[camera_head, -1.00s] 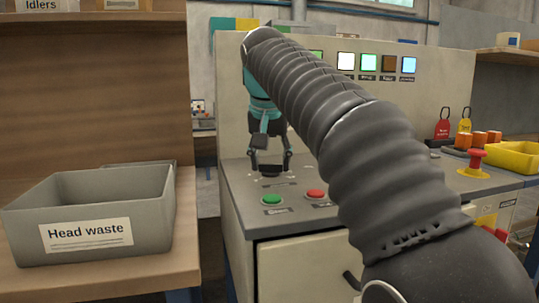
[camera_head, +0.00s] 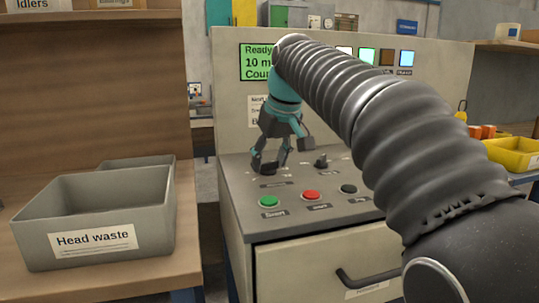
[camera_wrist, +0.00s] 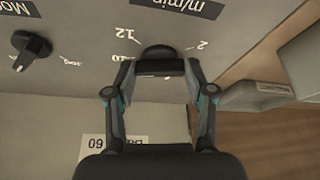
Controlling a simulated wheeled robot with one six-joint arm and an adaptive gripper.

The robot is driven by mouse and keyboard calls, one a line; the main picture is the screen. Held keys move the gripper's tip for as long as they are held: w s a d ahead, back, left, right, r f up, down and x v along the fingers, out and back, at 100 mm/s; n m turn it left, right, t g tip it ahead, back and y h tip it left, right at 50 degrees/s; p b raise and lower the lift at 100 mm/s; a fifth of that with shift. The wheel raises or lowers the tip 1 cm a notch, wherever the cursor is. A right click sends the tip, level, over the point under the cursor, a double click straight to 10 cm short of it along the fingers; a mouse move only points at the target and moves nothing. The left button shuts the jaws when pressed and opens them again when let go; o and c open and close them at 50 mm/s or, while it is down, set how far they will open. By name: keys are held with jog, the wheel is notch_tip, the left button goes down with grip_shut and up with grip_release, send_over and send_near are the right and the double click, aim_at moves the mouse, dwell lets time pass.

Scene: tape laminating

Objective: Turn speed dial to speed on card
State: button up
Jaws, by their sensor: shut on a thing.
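The black speed dial (camera_wrist: 157,52) sits on the grey panel between the printed numbers 12 and 2, below the "m/min" label (camera_wrist: 178,6) in the wrist view. My gripper (camera_wrist: 158,66) is shut on the dial, one finger on each side. In the head view my gripper (camera_head: 270,162) leans at the panel's back left and hides most of the dial. A white card (camera_head: 256,112) stands on the upright panel behind, mostly covered by my gripper and arm. The green display (camera_head: 256,62) reads "Ready", "10 m" and "Cou", its right part hidden.
A second black knob (camera_head: 321,161) stands right of my gripper; it also shows in the wrist view (camera_wrist: 30,48). Green (camera_head: 269,202), red (camera_head: 311,195) and black (camera_head: 348,189) buttons lie in front. A "Head waste" bin (camera_head: 95,225) stands at left.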

dwell(0.4)
jog(key=o, duration=1.2)
jog(key=shift+c, duration=0.2)
jog(key=shift+r, duration=0.1)
jog(key=v, duration=1.1)
jog(key=shift+s+r, duration=0.15)
jog(key=shift+r, duration=0.2)
